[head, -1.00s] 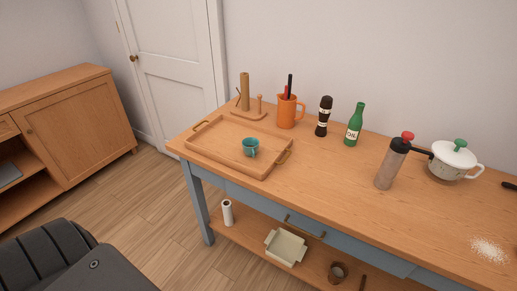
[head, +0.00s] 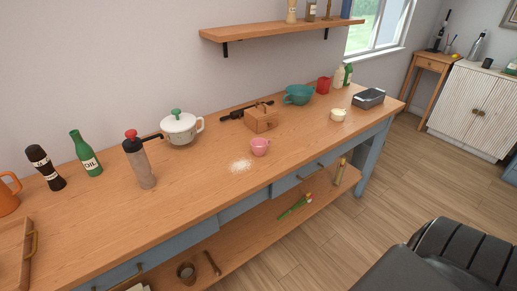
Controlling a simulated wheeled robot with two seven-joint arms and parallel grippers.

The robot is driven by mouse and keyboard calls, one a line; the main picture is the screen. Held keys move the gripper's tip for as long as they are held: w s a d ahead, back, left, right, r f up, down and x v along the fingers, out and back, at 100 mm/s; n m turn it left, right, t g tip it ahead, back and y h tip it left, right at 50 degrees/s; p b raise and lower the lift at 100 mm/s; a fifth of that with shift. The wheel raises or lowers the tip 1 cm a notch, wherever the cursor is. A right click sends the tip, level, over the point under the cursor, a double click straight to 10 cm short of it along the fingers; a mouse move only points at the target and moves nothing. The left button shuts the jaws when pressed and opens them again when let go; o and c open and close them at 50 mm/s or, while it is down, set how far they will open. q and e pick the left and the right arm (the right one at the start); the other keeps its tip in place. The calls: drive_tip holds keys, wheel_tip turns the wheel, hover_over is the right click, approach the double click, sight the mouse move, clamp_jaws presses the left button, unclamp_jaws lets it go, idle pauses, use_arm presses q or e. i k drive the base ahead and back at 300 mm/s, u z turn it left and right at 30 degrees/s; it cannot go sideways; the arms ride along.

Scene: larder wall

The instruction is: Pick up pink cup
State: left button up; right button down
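The pink cup (head: 260,147) stands upright on the wooden table (head: 205,207), near the middle of the head view and just right of a patch of white powder. Nothing touches it. Neither of my grippers shows in the head view, so I cannot see whether they are open or shut.
Behind the cup are a wooden box (head: 261,118) and a white pot (head: 181,129). A grinder-like bottle (head: 139,162) stands to the left. A teal bowl (head: 298,94), small cream bowl (head: 338,115) and grey tin (head: 368,98) are to the right. A wall shelf (head: 280,29) hangs above.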

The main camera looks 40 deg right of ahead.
sight(262, 147)
drive_tip(key=z, duration=0.55)
drive_tip(key=k, duration=1.35)
drive_tip(key=i, duration=0.55)
drive_tip(key=u, duration=0.7)
drive_tip(key=i, duration=1.3)
drive_tip(key=z, duration=0.65)
